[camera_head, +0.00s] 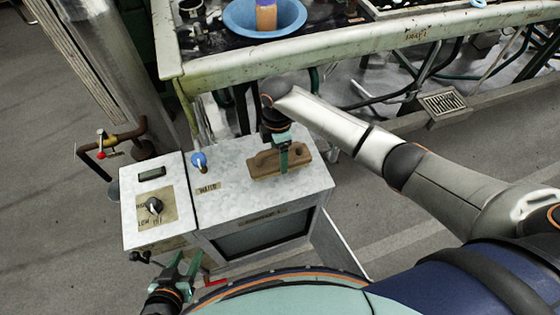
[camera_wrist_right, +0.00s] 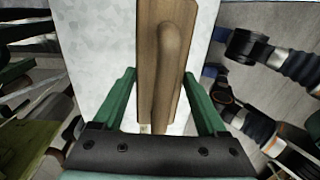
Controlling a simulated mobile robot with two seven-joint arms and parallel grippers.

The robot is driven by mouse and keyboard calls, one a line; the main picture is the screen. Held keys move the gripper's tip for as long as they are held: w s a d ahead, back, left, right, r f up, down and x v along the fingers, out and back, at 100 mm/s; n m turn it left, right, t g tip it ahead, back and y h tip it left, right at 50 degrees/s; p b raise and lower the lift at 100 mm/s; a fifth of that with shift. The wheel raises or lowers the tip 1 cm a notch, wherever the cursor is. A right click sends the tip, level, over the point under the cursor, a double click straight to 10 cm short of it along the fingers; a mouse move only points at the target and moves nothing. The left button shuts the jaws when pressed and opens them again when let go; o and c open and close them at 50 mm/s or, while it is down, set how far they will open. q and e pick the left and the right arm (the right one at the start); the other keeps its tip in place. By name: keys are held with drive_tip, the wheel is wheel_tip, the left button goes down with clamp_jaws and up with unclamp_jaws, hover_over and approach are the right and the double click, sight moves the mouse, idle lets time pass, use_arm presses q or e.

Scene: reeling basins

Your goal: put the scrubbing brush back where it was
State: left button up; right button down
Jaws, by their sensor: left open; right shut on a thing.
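The scrubbing brush (camera_head: 263,165) is a brown wooden block with a raised handle. It is over the pale metal top of the cabinet (camera_head: 228,165), near its right side. My right gripper (camera_head: 284,162) points down and is shut on the brush. In the right wrist view the brush (camera_wrist_right: 172,50) lies lengthwise between the green fingers (camera_wrist_right: 163,100). Its bristles are hidden, and I cannot tell whether it touches the top. My left gripper (camera_head: 181,268) is open and empty, low in front of the cabinet.
A blue knob (camera_head: 199,160) stands at the back left of the cabinet top. A control box (camera_head: 155,200) with a dial adjoins it on the left. Behind is a basin bench (camera_head: 330,50) with a blue bowl (camera_head: 242,18). Red-handled pipework (camera_head: 110,145) stands at far left.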

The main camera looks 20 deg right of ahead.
drive_tip(key=shift+w+d+f, duration=0.1)
drive_tip(key=shift+w+f, duration=0.05)
drive_tip(key=shift+f, duration=0.05)
drive_tip(key=f, duration=0.1)
drive_tip(key=f+b, duration=0.1)
drive_tip(key=f, duration=0.1)
drive_tip(key=shift+w+d+f, duration=0.15)
drive_tip(key=shift+w+f, duration=0.05)
drive_tip(key=shift+f, duration=0.05)
unclamp_jaws()
